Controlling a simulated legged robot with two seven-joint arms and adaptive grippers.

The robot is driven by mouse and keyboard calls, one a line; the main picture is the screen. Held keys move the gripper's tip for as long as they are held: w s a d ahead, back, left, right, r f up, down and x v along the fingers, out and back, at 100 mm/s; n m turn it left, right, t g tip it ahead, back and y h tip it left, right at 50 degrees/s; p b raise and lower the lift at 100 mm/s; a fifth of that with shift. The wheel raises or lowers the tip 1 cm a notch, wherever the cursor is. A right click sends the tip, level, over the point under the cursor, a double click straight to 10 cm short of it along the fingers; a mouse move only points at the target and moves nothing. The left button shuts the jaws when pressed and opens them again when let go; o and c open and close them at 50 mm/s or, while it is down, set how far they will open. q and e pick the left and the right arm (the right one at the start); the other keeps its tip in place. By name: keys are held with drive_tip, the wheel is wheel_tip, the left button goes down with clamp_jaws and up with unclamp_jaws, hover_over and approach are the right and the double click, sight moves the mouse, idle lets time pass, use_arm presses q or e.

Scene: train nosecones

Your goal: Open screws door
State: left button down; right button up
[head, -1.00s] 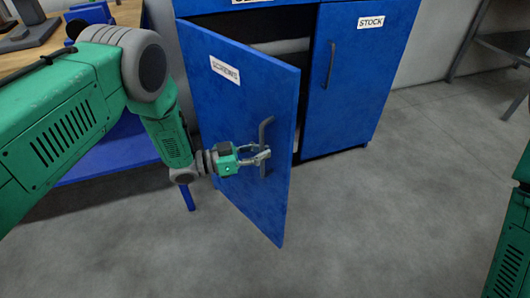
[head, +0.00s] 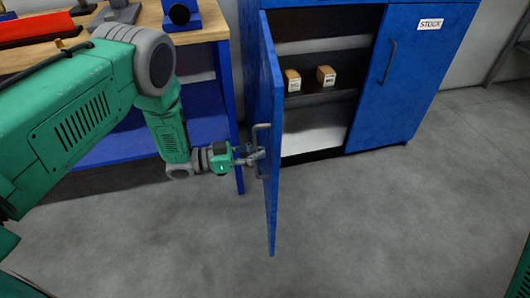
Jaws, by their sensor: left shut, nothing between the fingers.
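The blue screws door (head: 270,130) stands wide open on its left hinge, seen nearly edge-on, so its label is hidden. Its dark bar handle (head: 260,128) sticks out on the left face. My left gripper (head: 256,157) is shut at the handle, with its fingers beside the bar and nothing seen between them. Whether it touches the bar is hard to tell. Of my right arm only a green part shows at the lower right edge; its gripper is out of view.
The open cabinet (head: 335,45) has shelves with two small boxes, one left (head: 292,80) and one right (head: 326,75). The stock door (head: 415,70) is closed. A wooden-topped workbench (head: 140,18) with blue legs stands at left. The grey floor in front is clear.

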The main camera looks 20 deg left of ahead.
use_arm(q)
drive_tip(key=shift+s+a, duration=0.1)
drive_tip(key=shift+a, duration=0.35)
drive_tip(key=c, duration=2.3)
unclamp_jaws()
drive_tip(key=shift+d, duration=0.15)
drive_tip(key=o, duration=0.7)
drive_tip(key=shift+d+r, duration=0.1)
drive_tip(key=shift+d, duration=0.05)
drive_tip(key=shift+o, duration=0.2)
drive_tip(key=v, duration=1.2)
